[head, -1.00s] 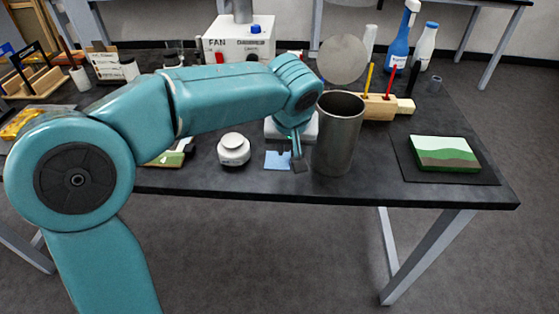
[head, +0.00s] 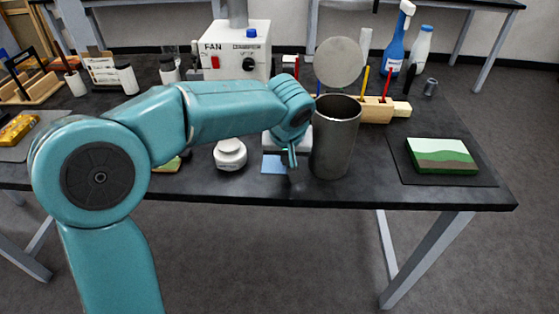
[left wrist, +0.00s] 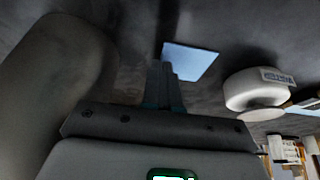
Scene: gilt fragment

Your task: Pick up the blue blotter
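The blue blotter (head: 274,164) is a thin light-blue sheet lying flat on the dark table, left of the tall grey metal cylinder. It also shows in the left wrist view (left wrist: 190,61), just beyond and to the right of my fingertips. My left gripper (head: 291,163) points down at the blotter's right edge. In the left wrist view its fingers (left wrist: 166,68) sit close together with nothing seen between them. The blotter looks unheld. My right gripper is in neither view.
The metal cylinder (head: 336,140) stands close on the gripper's right. A white lidded jar (head: 230,155) stands left of the blotter. A wooden block (head: 379,109) holding coloured sticks is behind the cylinder. A green-and-white block (head: 441,156) lies on a dark mat at the right.

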